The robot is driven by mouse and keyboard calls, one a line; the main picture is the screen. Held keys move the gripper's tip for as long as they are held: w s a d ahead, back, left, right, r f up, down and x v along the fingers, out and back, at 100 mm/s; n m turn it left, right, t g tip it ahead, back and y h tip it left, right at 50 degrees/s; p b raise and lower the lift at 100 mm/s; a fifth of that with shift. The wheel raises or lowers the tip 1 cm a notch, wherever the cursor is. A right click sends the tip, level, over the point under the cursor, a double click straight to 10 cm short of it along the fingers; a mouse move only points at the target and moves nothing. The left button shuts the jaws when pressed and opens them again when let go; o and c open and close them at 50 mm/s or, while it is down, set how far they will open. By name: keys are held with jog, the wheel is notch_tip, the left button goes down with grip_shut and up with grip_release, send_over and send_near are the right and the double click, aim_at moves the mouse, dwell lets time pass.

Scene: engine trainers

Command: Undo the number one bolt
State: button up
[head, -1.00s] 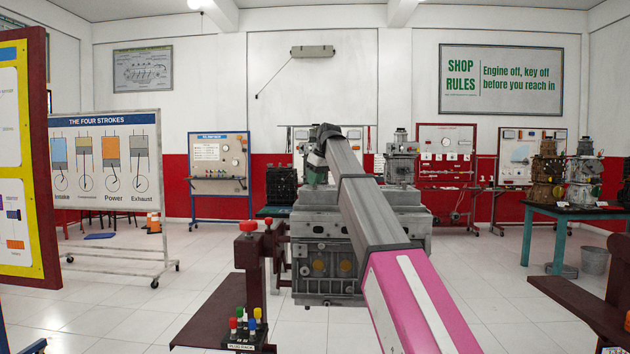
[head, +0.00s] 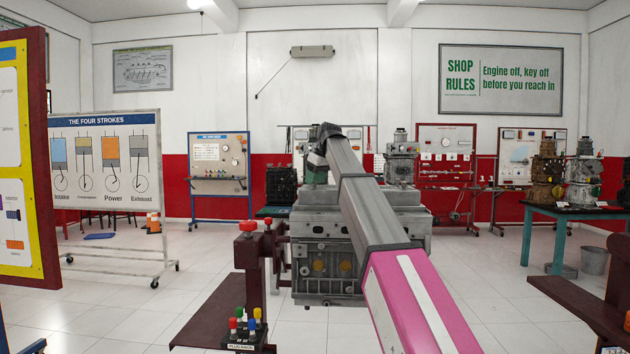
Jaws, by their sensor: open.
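The grey engine (head: 391,222) stands in the middle of the room, with a wide flat top. My arm reaches out over it from the lower right and covers part of it. At the arm's far end my gripper (head: 315,177) points down just above the left part of the engine's top. It is open, small in the view and partly hidden by the arm. I cannot make out whether it touches anything. The number one bolt cannot be picked out; the engine's top near the gripper is too small and partly hidden.
A dark red stand (head: 222,308) with red knobs and a rack of coloured plugs (head: 248,328) is at the front left. A teal table (head: 570,211) with engine parts is on the right. A Four Strokes board (head: 105,165) stands left.

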jog(key=v, duration=1)
jog(key=shift+r, duration=0.3)
jog(key=shift+s, duration=0.15)
